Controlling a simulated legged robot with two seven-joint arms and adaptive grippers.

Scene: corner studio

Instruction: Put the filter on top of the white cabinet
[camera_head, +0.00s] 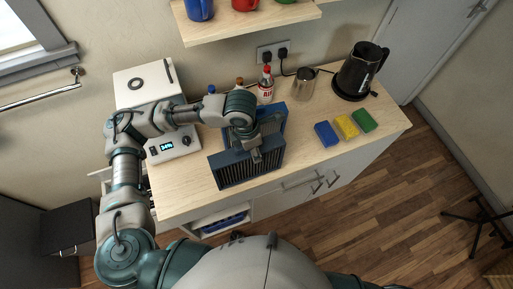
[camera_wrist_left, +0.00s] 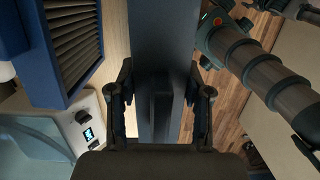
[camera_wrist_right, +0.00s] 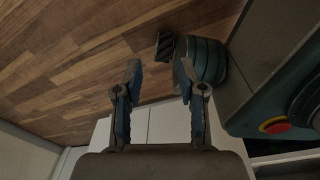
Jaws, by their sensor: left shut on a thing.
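A blue-framed filter (camera_head: 238,172) with grey pleats is upright at the front edge of the wooden counter. My left gripper (camera_head: 256,154) is shut on its top edge from above; in the left wrist view the fingers (camera_wrist_left: 162,95) close on a dark slab-like edge. I cannot tell whether the filter touches the counter. A second blue filter (camera_head: 271,122) stands just behind, partly hidden by my arm; pleats show in the left wrist view (camera_wrist_left: 72,45). My right gripper (camera_wrist_right: 158,85) is open and empty.
Bottles (camera_head: 265,88), a metal jug (camera_head: 304,84) and a black kettle (camera_head: 360,72) are behind. Blue, yellow and green sponges (camera_head: 346,127) lie right. A shelf with mugs (camera_head: 245,20) hangs above.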

